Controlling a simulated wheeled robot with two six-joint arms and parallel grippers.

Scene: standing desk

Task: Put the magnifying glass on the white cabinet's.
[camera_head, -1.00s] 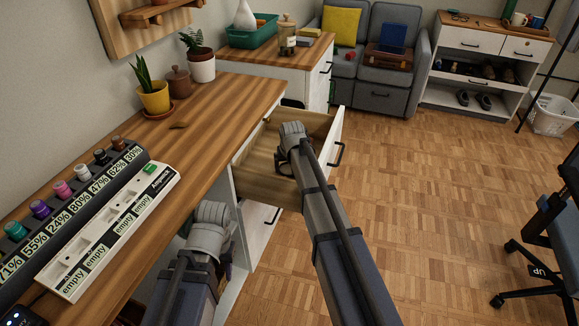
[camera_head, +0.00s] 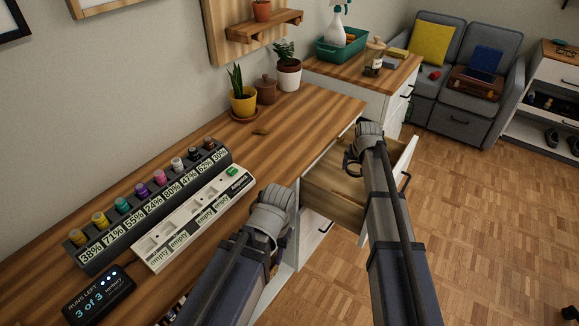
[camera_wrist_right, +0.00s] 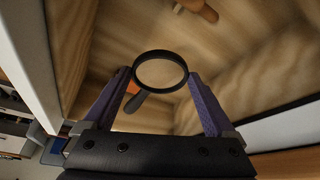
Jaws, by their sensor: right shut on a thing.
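The magnifying glass (camera_wrist_right: 161,71) has a round black rim and a short dark handle. In the right wrist view my right gripper (camera_wrist_right: 160,76) has its purple fingers on both sides of the rim, shut on it. In the head view the dark ring of the magnifying glass (camera_head: 351,164) shows beside my right wrist, over the open drawer (camera_head: 335,200). A white cabinet with a wooden top (camera_head: 344,76) stands behind the desk. My left gripper (camera_head: 284,232) is beside the desk's front edge; its fingers are hidden by the wrist.
The cabinet top holds a teal basket (camera_head: 328,50), a spray bottle, a jar (camera_head: 374,58) and books. A white shoe cabinet (camera_head: 545,85) stands far right beyond the grey armchair (camera_head: 460,110). The desk (camera_head: 300,122) carries plants and bottle racks. Floor right of the drawer is clear.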

